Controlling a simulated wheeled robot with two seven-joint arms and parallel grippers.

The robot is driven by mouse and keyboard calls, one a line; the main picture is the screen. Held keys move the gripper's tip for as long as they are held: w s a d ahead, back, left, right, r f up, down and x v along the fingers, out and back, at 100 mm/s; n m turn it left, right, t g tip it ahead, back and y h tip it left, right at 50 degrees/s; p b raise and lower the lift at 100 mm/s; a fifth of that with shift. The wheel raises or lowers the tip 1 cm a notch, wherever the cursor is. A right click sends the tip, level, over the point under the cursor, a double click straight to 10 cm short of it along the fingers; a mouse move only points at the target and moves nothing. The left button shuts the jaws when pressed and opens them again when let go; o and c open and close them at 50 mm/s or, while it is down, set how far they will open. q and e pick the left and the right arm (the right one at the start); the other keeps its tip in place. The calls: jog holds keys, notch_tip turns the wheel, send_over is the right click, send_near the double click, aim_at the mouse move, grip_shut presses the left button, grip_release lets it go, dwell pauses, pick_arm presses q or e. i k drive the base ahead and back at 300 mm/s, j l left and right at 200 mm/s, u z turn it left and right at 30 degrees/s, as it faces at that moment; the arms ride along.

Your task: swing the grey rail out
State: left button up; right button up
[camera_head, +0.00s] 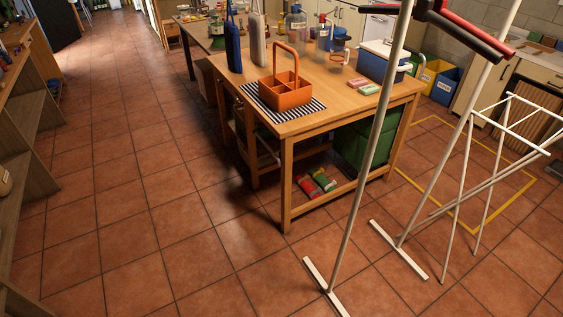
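A stand with two white poles (357,187) rises at the right, each pole on a white foot (325,287) on the tiled floor. At the top right edge of the picture a dark grey, nearly black rail (462,34) lies alongside a red rail (474,27). Both slant down to the right, close together, near the tops of the poles. The upper part of the stand is cut off by the picture's top edge, so how the rails are joined to it is hidden. Neither of my grippers is in view.
A wooden table (345,103) with an orange caddy (285,91) stands behind the stand. A white folding rack (480,150) stands at the right, by a yellow floor outline (510,203). Wooden shelves (30,170) line the left. The tiled floor at centre left is clear.

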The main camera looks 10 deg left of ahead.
aim_at(255, 131)
jog(key=i+j+u, duration=0.1)
jog(key=i+j, duration=0.15)
jog(key=i, duration=0.15)
jog(key=i+j, duration=0.2)
jog(key=i, duration=0.2)
jog(key=u, duration=0.05)
